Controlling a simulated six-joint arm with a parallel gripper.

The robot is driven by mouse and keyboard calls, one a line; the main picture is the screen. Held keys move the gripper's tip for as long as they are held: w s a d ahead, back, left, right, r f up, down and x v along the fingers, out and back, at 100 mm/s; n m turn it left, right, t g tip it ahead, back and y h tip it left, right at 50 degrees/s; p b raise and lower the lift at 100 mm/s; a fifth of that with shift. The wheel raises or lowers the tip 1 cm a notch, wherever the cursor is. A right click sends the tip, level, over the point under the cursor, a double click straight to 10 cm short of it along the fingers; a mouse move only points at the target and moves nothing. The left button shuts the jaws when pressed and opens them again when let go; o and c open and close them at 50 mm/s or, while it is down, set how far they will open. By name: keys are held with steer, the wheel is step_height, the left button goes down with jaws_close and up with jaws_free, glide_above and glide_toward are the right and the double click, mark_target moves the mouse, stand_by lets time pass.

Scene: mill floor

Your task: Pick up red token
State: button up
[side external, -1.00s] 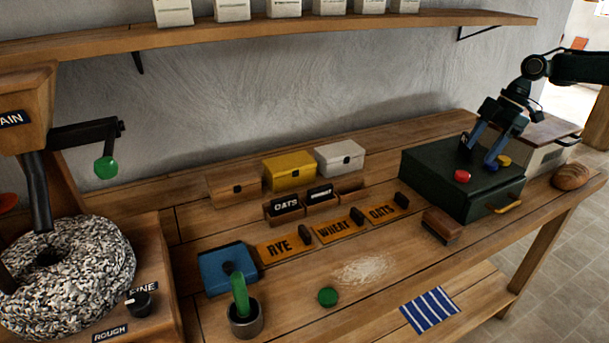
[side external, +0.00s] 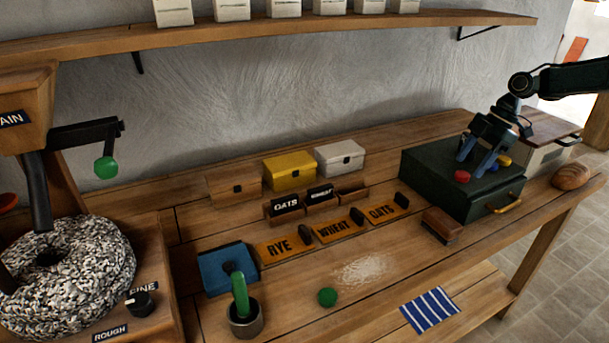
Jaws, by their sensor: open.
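The red token (side external: 462,176) lies on top of the dark green box (side external: 428,165), near its front. My gripper (side external: 470,167) has blue fingers that point down, spread apart, just above the box top. It is open, with nothing visible between the fingers. The fingertips are right beside the red token in the picture, slightly behind it or above it; I cannot tell the exact gap. A yellow token (side external: 504,161) lies just right of my fingers. A blue token (side external: 493,167) next to it is partly hidden.
The green box has a yellow drawer handle (side external: 511,203) in front. A bread loaf (side external: 571,176) sits to the right and a brush (side external: 441,224) to the left.

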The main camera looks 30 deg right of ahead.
mark_target(466, 173)
steer(key=shift+x, duration=1.3)
steer(key=c, duration=1.1)
steer(key=shift+o, duration=0.2)
steer(key=shift+r, duration=0.15)
step_height(466, 173, up, 10)
